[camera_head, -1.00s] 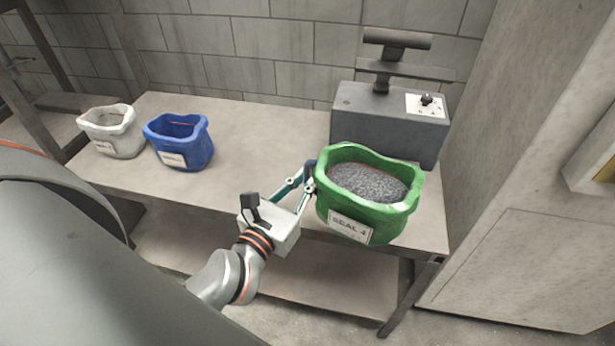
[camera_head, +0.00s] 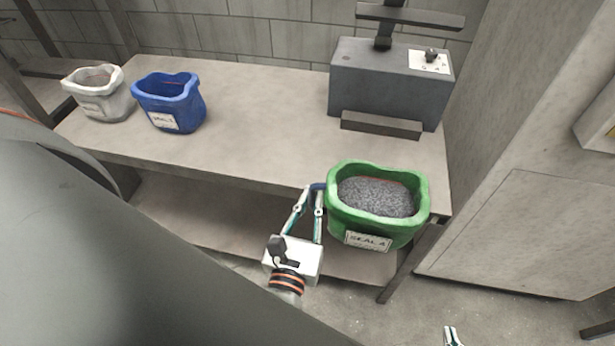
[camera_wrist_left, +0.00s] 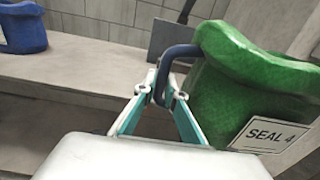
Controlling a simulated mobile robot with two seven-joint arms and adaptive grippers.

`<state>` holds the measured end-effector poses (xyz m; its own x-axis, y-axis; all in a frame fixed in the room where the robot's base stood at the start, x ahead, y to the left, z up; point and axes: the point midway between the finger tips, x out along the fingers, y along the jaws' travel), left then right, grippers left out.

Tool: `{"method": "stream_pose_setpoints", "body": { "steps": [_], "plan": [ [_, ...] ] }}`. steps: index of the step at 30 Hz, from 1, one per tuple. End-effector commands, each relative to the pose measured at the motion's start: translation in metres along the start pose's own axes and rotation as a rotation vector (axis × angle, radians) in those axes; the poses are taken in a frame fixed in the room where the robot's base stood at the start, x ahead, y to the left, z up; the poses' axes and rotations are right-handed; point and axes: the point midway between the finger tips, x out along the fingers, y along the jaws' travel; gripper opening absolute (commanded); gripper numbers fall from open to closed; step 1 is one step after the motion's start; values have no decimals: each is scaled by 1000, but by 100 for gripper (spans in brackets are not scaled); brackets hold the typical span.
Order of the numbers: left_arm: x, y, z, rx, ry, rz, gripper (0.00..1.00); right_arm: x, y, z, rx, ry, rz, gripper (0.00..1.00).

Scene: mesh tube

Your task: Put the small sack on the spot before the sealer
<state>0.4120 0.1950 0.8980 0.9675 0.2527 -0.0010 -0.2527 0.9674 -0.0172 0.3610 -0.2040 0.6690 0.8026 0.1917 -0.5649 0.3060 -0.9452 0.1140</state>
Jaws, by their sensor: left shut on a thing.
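A green mesh sack (camera_head: 378,225) with a "SEAL 4" label and grey grains inside hangs upright over the table's front right edge. The left wrist view shows the fingers (camera_wrist_left: 168,92) at the green sack (camera_wrist_left: 235,95). The grey sealer (camera_head: 385,82) stands at the back right of the table, with a low grey ledge (camera_head: 381,125) at its front. Bare tabletop lies between the ledge and the sack. Only a fingertip of my right gripper (camera_head: 452,336) shows at the bottom edge.
A blue sack (camera_head: 170,103) and a white sack (camera_head: 100,98) stand at the table's left end. The middle of the tabletop (camera_head: 262,110) is clear. A table leg (camera_head: 408,265) and a concrete block (camera_head: 520,235) are at the right.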

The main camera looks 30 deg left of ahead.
Motion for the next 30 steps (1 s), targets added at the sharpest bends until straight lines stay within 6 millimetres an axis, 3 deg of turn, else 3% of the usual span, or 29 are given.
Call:
{"method": "stream_pose_setpoints", "body": {
  "steps": [5, 10, 30],
  "plan": [
    [-14, -9, -4, -9, -4, 23, 0, 3, -5, 2, -1, 7, -9, 0],
    [-11, -10, -2, -7, -7, 27, 0, 2, -4, -5, -2, 17, -7, 0],
    [47, -9, -2, -8, -7, 26, 0, -4, 0, -10, -5, 8, -4, 0]
  ]
}}
